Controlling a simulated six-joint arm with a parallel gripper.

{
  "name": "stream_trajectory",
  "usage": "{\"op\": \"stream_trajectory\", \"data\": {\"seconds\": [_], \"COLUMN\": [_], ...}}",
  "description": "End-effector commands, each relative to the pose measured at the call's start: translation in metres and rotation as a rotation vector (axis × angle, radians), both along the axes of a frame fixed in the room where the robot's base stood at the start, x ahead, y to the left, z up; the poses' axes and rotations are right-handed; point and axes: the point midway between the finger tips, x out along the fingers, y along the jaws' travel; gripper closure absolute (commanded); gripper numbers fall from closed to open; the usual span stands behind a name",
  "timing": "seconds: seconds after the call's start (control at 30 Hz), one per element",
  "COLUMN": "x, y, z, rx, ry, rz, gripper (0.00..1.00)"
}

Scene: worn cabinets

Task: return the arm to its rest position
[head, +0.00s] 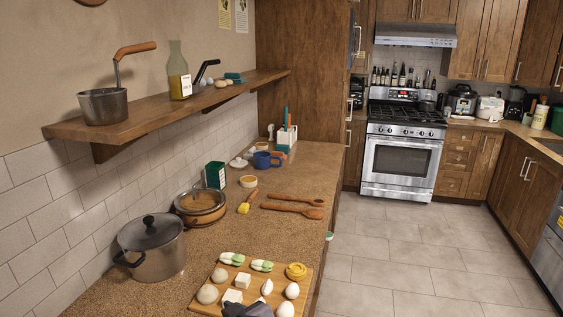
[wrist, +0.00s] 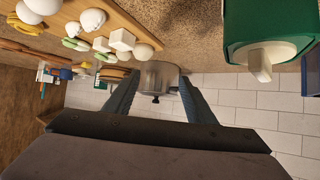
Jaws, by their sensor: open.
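My gripper (wrist: 155,88) shows in the wrist view with its two fingers spread apart and nothing held between them. The lidded metal pot (wrist: 158,74) appears beyond the fingers, seen through the gap, with space between. This view looks upside down, with the counter along the top and the tiled wall below. In the head view, a dark grey shape at the bottom edge overlaps the cutting board; I cannot tell which part of my arm it is.
The cutting board (head: 205,301) carries eggs, white blocks and greens. The pot (head: 152,250) and a glass-lidded pan (head: 201,207) stand left of it. A wooden shelf (head: 160,113) juts from the wall. A green container (wrist: 235,20) is close at upper right. The floor (head: 420,262) is clear.

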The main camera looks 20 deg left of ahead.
Motion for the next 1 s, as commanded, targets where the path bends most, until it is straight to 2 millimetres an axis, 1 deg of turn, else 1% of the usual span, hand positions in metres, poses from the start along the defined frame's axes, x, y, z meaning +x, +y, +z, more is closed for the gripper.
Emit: {"op": "stream_trajectory", "data": {"seconds": [0.03, 0.07, 0.1, 0.17, 0.2, 0.27, 0.3, 0.37, 0.4, 0.47, 0.5, 0.53, 0.6, 0.7, 0.8, 0.83, 0.9, 1.0], "x": [0.018, 0.025, 0.033, 0.042, 0.045, 0.046, 0.043, 0.036, 0.028, 0.012, -0.001, -0.011, -0.036, -0.07, -0.097, -0.102, -0.112, -0.119], "y": [-0.033, -0.052, -0.077, -0.115, -0.142, -0.181, -0.208, -0.247, -0.272, -0.307, -0.328, -0.342, -0.37, -0.397, -0.412, -0.414, -0.418, -0.42], "z": [-0.009, -0.015, -0.023, -0.035, -0.043, -0.054, -0.062, -0.072, -0.079, -0.087, -0.093, -0.096, -0.103, -0.109, -0.111, -0.112, -0.112, -0.113], "rx": [-0.046, -0.075, -0.112, -0.168, -0.203, -0.255, -0.289, -0.337, -0.366, -0.404, -0.427, -0.44, -0.466, -0.485, -0.493, -0.493, -0.493, -0.494], "ry": [0.027, 0.042, 0.068, 0.112, 0.146, 0.201, 0.242, 0.311, 0.362, 0.441, 0.496, 0.538, 0.634, 0.757, 0.851, 0.872, 0.906, 0.929], "rz": [-0.075, -0.113, -0.165, -0.241, -0.293, -0.367, -0.416, -0.49, -0.537, -0.604, -0.644, -0.673, -0.732, -0.793, -0.83, -0.837, -0.848, -0.854], "gripper": [0.5, 0.5, 0.5, 0.5, 0.5, 0.5, 0.5, 0.5, 0.5, 0.5, 0.5, 0.5, 0.5, 0.5, 0.5, 0.5, 0.5, 0.5]}}
